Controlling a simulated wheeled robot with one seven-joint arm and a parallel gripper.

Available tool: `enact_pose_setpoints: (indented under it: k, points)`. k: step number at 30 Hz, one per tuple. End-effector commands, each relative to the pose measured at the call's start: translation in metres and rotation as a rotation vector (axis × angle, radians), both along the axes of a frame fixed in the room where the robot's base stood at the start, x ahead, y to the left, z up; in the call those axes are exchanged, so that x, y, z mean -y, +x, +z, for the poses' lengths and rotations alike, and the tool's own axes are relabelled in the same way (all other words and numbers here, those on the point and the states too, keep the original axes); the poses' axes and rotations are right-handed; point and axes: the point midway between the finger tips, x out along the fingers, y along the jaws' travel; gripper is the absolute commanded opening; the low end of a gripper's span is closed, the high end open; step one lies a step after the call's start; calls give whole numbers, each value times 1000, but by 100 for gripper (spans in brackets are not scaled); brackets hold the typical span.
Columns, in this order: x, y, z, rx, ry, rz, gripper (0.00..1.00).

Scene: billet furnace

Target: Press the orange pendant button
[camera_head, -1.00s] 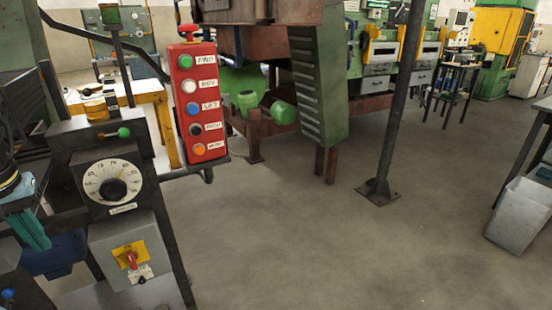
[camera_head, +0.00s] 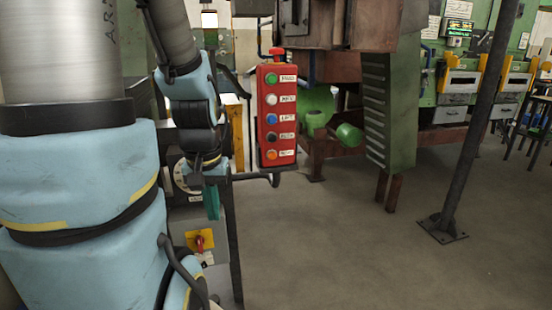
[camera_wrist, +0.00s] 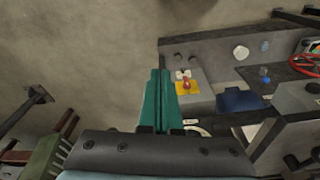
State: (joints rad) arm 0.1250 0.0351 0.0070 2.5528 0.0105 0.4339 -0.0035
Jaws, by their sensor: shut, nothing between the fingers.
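The red pendant box (camera_head: 276,115) hangs upright in the middle of the head view. It carries a column of round buttons: green, white, blue, black and, lowest, the orange button (camera_head: 272,155). A red mushroom knob (camera_head: 277,52) tops it. My gripper (camera_head: 211,203) has green fingers pointing down. It is to the left of and below the orange button in the picture, apart from the pendant. In the wrist view, my gripper (camera_wrist: 155,75) shows its two green fingers together and empty. The pendant's button face is not visible there.
A control stand with a dial (camera_head: 185,178) and a yellow-backed red switch (camera_head: 200,240) stands behind my gripper. A bracket arm (camera_head: 258,176) runs under the pendant. A dark post (camera_head: 480,120) stands to the right. The floor (camera_head: 345,245) in front is clear.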

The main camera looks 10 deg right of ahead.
Motion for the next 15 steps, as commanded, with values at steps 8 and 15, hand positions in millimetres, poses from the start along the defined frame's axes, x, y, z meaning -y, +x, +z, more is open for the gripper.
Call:
enact_pose_setpoints:
  k: [8, 15]
  points:
    - [10, -10, -63, -236, 199, -316, 0]
    - [1, 1, -102, -451, 578, -657, 0]
